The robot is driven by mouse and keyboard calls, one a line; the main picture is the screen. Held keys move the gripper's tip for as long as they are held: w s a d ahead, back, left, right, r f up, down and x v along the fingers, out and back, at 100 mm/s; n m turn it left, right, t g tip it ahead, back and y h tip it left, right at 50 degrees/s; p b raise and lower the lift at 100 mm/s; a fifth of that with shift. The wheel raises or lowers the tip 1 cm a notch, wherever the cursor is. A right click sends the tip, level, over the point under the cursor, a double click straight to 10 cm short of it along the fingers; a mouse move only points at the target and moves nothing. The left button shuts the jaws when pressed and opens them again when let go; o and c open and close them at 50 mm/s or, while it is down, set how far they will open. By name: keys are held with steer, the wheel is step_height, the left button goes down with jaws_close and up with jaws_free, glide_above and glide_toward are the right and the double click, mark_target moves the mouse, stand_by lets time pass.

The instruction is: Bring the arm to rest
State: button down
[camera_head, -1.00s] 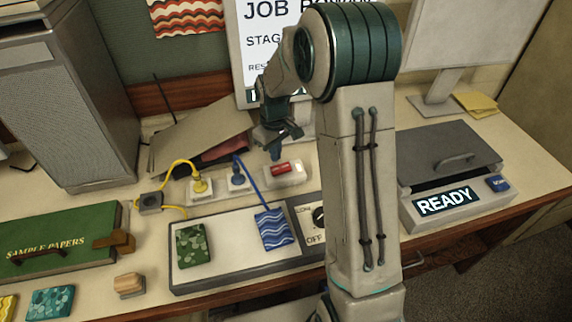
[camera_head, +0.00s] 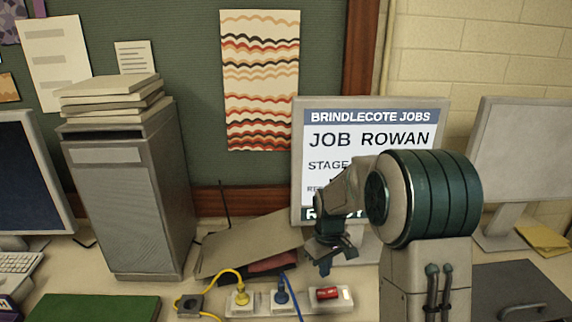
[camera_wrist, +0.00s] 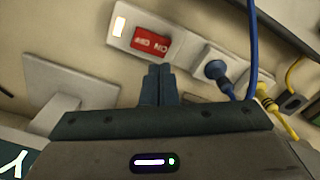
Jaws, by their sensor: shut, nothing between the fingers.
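My gripper (camera_head: 325,262) is in the air in front of the job screen, near the power strip, in the head view. In the wrist view my gripper (camera_wrist: 158,72) has its two fingers together with nothing between them. The power strip (camera_head: 340,305) with its red switch (camera_head: 327,294) is below the gripper. In the wrist view the red switch (camera_wrist: 151,42) lies just beyond the fingertips, apart from them as far as I can tell. A blue plug (camera_wrist: 216,70) and a yellow plug (camera_wrist: 268,90) sit in sockets beside it.
The job screen (camera_head: 318,145) reading "JOB ROWAN" stands behind my arm. A grey cabinet (camera_head: 130,200) stands to the left and a grey lidded box (camera_head: 520,290) to the right. Loose sheets (camera_head: 235,245) lie behind the strip. Yellow and blue cords run over the table.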

steer(key=s+r+m+t, duration=0.2)
steer(key=s+r+m, duration=0.1)
steer(key=s+r, duration=0.85)
steer(key=s+d+r+m+t, duration=0.1)
steer(key=s+r+m, duration=0.1)
steer(key=s, duration=1.1)
steer(key=shift+d+m+t, duration=0.15)
steer(key=shift+m+t, duration=0.25)
steer(key=shift+s+r, duration=0.1)
stand_by(0.5)
